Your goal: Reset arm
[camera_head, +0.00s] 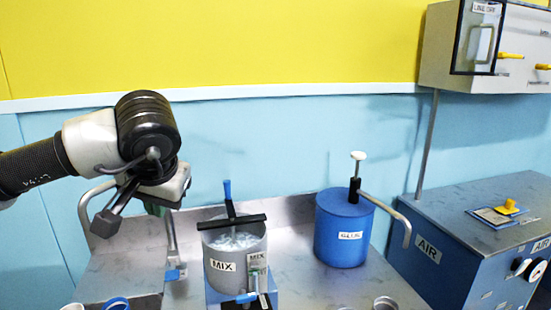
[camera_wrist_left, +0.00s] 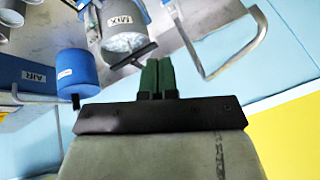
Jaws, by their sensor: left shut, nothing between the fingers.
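My left gripper (camera_head: 156,209) hangs in the air at the left of the head view, in front of the blue wall. Its dark green fingers also show in the left wrist view (camera_wrist_left: 157,65), pressed together with nothing between them. In the head view it is above and to the left of the grey MIX pot (camera_head: 222,268) and touches nothing that I can see. My right gripper is in neither view.
The MIX pot has a black crossbar (camera_head: 232,221) and a blue-tipped rod. A blue GLUE tank (camera_head: 340,240) with a pump stands right of it on the metal bench (camera_head: 310,290). A bent metal rail (camera_head: 88,212) rises near my left arm. A blue AIR cabinet (camera_head: 440,262) is at right.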

